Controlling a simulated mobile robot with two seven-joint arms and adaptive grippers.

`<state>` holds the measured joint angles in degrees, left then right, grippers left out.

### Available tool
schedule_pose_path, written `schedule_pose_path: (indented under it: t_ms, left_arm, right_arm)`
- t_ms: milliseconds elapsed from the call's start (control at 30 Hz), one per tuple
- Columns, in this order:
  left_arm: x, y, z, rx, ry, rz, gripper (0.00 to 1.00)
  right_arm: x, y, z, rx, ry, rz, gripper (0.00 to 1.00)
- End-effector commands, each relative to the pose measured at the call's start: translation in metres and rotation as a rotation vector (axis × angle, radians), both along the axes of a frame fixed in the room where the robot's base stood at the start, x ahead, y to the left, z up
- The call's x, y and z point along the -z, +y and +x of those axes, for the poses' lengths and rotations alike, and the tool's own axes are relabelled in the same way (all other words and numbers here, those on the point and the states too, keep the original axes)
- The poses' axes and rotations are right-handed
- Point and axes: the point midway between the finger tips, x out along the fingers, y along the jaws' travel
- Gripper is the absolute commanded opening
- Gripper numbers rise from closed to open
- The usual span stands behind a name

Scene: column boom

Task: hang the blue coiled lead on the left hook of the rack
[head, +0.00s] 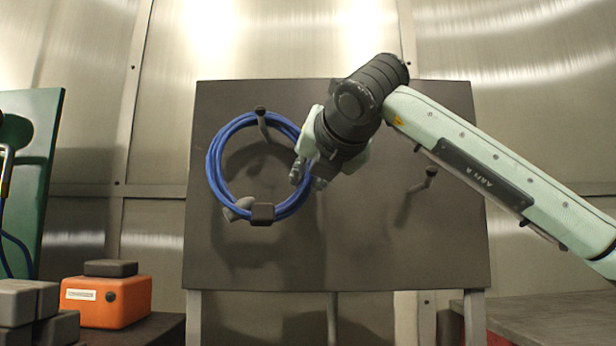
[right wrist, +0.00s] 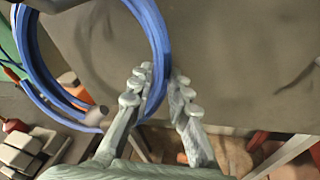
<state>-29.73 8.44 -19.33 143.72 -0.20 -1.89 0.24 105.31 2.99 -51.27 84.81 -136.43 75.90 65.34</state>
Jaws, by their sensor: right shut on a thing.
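The blue coiled lead (head: 212,167) is a ring with a dark band and a grey plug at its bottom, upright before the dark rack board (head: 370,240). The left hook (head: 261,118) crosses the ring's top: its stem shows inside the ring, its tip just above. The hook seems to pass through the ring; whether the lead rests on it I cannot tell. My right gripper (head: 308,178) is shut on the ring's right side; in the right wrist view the strands (right wrist: 154,45) run between its fingers (right wrist: 160,88). My left gripper is not in view.
The right hook (head: 431,171) is empty. An orange box (head: 108,302) with a dark block on top stands at the lower left, beside grey blocks (head: 28,302). A green panel (head: 50,140) stands at the far left. A grey surface (head: 550,315) lies at the lower right.

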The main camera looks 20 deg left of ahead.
Motion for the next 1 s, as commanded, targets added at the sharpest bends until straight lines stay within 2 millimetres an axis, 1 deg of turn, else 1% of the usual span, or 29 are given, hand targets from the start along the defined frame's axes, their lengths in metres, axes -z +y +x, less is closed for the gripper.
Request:
schedule_pose_path:
  t_ms: [33,400,433,600,867,1000]
  left_arm:
    - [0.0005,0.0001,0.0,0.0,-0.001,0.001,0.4]
    - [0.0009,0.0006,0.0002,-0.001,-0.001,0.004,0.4]
    - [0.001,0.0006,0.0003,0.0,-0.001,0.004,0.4]
    - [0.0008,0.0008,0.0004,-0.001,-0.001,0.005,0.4]
    - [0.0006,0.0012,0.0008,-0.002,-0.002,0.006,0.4]
    - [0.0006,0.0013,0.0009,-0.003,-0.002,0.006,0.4]
  right_arm:
    - [0.0095,0.0002,0.0025,0.004,0.016,-0.014,0.0]
    - [0.0099,0.0001,0.0025,0.004,0.016,-0.014,0.0]
    - [0.01,0.0002,0.0026,0.004,0.016,-0.014,0.2]
    - [0.0075,0.0,0.0019,0.003,0.012,-0.012,0.41]
    - [0.0068,0.0,0.0016,0.003,0.011,-0.011,0.41]
    - [0.0033,-0.0037,-0.0046,0.002,0.007,-0.008,0.41]
